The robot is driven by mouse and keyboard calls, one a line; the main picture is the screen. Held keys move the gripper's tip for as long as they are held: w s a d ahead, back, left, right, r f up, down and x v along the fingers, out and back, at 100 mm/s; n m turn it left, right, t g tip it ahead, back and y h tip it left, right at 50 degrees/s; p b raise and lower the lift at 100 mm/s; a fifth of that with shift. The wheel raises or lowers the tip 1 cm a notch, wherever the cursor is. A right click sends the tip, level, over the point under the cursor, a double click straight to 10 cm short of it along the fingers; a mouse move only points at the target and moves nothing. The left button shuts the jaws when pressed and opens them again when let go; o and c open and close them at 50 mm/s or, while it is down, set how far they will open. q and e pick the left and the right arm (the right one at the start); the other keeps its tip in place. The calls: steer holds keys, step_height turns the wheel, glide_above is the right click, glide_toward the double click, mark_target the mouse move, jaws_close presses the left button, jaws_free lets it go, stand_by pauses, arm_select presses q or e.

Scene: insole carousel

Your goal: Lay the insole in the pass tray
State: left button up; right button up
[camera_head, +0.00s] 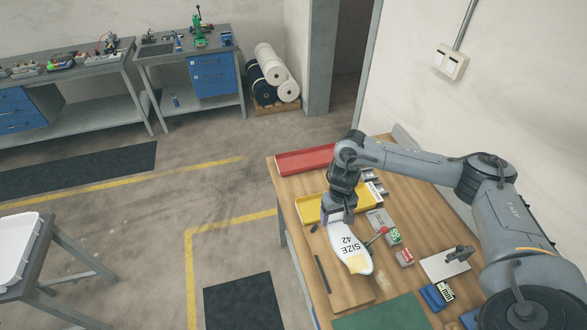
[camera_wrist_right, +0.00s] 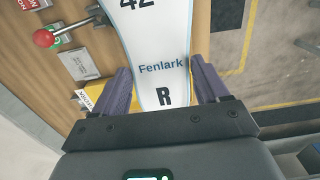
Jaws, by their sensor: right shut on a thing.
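The white insole (camera_head: 348,246), marked "SIZE 42", is held in my right gripper (camera_head: 337,217) above the wooden table. In the right wrist view, the insole (camera_wrist_right: 158,50) reads "Fenlark" and "R", and the purple fingers of my right gripper (camera_wrist_right: 163,88) close on its two edges. A red tray (camera_head: 303,160) lies at the table's far edge. A yellow tray (camera_head: 318,208) lies nearer, partly hidden behind my right arm and gripper. No label shows which tray is the pass tray. My left gripper is not in view.
A green mat (camera_head: 380,314) lies at the near edge. A white bin (camera_head: 16,250) stands on a separate stand at far left.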

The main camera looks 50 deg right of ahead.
steer(key=shift+w+r+p, duration=0.15)
steer(key=shift+w+r, duration=0.05)
steer(key=shift+r, duration=0.3)
steer(key=shift+w+r+p, duration=0.15)
steer(key=shift+r, duration=0.35)
steer(key=w+a+r+n+p, duration=0.2)
steer(key=w+a+r+p, duration=0.25)
steer(key=a, duration=0.35)
steer(key=w+a+r+n+p, duration=0.1)
steer(key=w+a+r+p, duration=0.25)
steer(key=a+r, duration=0.35)
steer(key=s+a+n+p, duration=0.2)
steer(key=s+a+n, duration=0.1)
steer(key=a, duration=0.9)
steer(key=shift+a+r+p, duration=0.2)
steer(key=shift+p, duration=0.15)
steer(key=shift+n, duration=0.4)
